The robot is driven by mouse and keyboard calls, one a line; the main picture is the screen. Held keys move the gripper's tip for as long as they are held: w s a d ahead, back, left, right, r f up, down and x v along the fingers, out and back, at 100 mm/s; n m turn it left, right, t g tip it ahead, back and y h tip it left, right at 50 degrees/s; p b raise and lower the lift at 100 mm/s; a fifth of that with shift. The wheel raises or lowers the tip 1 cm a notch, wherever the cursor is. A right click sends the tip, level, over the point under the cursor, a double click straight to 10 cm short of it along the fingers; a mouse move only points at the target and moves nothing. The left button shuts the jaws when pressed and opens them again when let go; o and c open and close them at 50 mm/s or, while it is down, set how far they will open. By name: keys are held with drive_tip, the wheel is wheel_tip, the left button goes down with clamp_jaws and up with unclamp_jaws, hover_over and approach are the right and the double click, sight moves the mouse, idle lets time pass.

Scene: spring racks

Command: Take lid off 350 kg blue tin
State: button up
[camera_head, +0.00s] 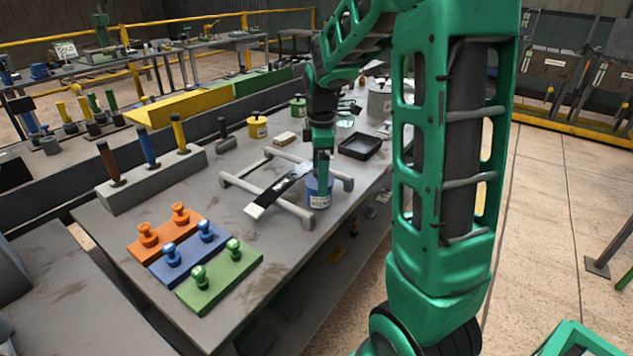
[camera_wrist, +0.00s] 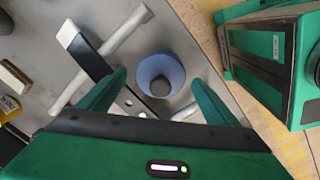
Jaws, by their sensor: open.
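The blue tin (camera_head: 319,193) stands on the grey bench by the right end of a metal rack, with a pale label on its side. In the wrist view the tin (camera_wrist: 148,70) shows from above as a blue round with a dark round knob (camera_wrist: 159,87) near its middle. My gripper (camera_head: 322,172) is over the tin, pointing down. In the wrist view its green fingers (camera_wrist: 159,78) are open, one to each side of the tin, with nothing held. My gripper hides part of the tin's top in the head view.
A dark bar with a white end (camera_head: 272,193) lies across the metal rack (camera_head: 308,216), close left of the tin. A black tray (camera_head: 360,147), a yellow tin (camera_head: 257,128) and a green tin (camera_head: 299,107) stand farther back. Coloured knob plates (camera_head: 220,281) lie in front.

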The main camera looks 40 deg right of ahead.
drive_tip(key=shift+c, duration=0.6)
drive_tip(key=c, duration=1)
drive_tip(key=shift+r, duration=0.1)
